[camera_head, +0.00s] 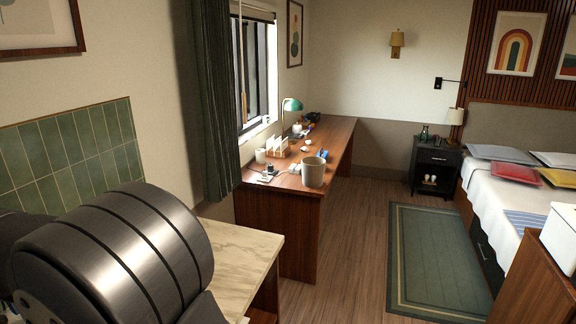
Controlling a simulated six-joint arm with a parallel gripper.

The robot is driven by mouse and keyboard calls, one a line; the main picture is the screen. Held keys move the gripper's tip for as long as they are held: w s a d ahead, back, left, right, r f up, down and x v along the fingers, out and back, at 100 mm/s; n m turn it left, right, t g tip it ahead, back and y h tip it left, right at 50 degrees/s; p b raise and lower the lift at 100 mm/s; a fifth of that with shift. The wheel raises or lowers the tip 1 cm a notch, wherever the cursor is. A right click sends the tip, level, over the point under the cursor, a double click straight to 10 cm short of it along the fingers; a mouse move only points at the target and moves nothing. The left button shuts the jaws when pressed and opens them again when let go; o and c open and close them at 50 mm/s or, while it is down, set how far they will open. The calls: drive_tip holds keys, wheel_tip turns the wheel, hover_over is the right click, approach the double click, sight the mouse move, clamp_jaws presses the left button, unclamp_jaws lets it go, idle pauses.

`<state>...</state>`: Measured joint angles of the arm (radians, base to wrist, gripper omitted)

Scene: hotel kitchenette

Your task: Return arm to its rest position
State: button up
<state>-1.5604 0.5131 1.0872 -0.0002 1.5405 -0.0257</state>
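A large dark metallic rounded link of my own arm fills the lower left of the head view. It stands close to the camera, over and beside the pale marble-look counter (247,247). It hides much of the counter and part of the green tiled wall. My gripper is not in view, so its state and anything in it are hidden.
A wooden desk (275,205) stands beyond the counter under the window, with a grey bin (313,172), a green lamp (291,105) and small items on it. A bed (505,186) and black nightstand (433,167) are at right. Floor with a green rug (435,255) lies clear.

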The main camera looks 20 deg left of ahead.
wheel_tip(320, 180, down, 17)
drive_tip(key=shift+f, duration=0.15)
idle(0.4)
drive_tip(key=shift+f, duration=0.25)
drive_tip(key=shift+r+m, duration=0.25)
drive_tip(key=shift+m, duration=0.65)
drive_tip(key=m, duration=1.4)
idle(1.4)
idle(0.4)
